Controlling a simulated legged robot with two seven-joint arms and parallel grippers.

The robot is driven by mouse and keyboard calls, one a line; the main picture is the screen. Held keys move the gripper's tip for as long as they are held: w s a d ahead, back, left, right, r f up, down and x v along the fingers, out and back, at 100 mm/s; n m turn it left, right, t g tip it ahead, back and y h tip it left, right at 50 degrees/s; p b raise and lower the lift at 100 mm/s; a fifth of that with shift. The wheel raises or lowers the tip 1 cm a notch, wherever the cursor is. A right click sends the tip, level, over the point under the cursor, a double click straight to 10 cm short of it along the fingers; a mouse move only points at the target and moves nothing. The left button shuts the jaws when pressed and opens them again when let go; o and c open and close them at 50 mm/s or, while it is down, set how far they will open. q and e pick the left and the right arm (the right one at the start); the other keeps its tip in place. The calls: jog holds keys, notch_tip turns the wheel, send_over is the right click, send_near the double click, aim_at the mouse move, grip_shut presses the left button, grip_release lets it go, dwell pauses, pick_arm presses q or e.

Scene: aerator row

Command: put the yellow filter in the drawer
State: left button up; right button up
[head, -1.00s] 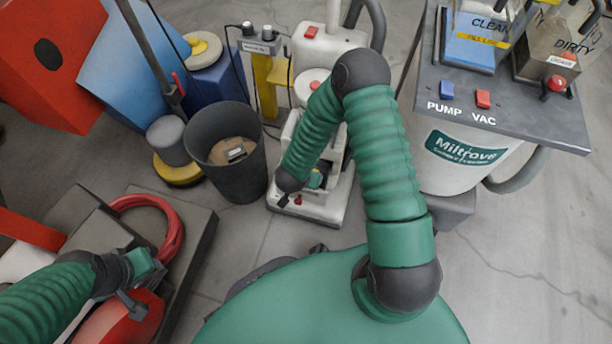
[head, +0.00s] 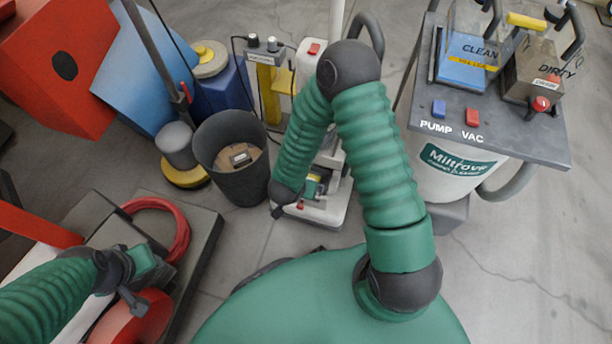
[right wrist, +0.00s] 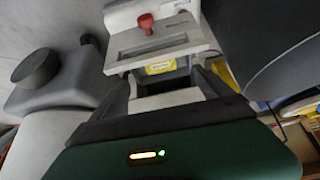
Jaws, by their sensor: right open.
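A yellow piece with small lettering (right wrist: 160,67) shows inside the opening of a white machine (right wrist: 165,45) in the right wrist view; I cannot tell whether it is the filter or a label. The open, drawer-like front has a red knob (right wrist: 146,22). My right gripper (right wrist: 168,92) is open and empty in front of this machine, and its dark end (head: 279,211) shows beside the machine's low base (head: 325,210) in the head view. A yellow bar (head: 525,21) lies at the top of the DIRTY box. My left gripper (head: 148,285) is above a red round part; its jaw opening is unclear.
A dark bin (head: 230,185) with a small box inside stands left of the machine. A grey-topped cart (head: 520,135) with PUMP and VAC switches and CLEAN and DIRTY boxes stands at right. A red hose (head: 180,240) lies at left. The floor at right front is clear.

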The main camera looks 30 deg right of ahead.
jog(key=shift+p+v, duration=0.3)
jog(key=shift+v, duration=0.85)
jog(key=w+a+r+n+t+y, duration=0.1)
jog(key=w+a+r+n+y, duration=0.15)
jog(key=r, duration=0.35)
jog(key=w+a+r+n+y, duration=0.1)
jog(key=a+r+n+y, duration=0.15)
jog(key=r+n, duration=0.2)
jog(key=s+d+r+n+g, duration=0.2)
jog(key=s+r, duration=0.4)
jog(key=s, duration=0.3)
jog(key=shift+r+n, duration=0.25)
jog(key=shift+n, duration=0.35)
jog(key=shift+s+d, duration=0.1)
jog(key=shift+d, duration=0.05)
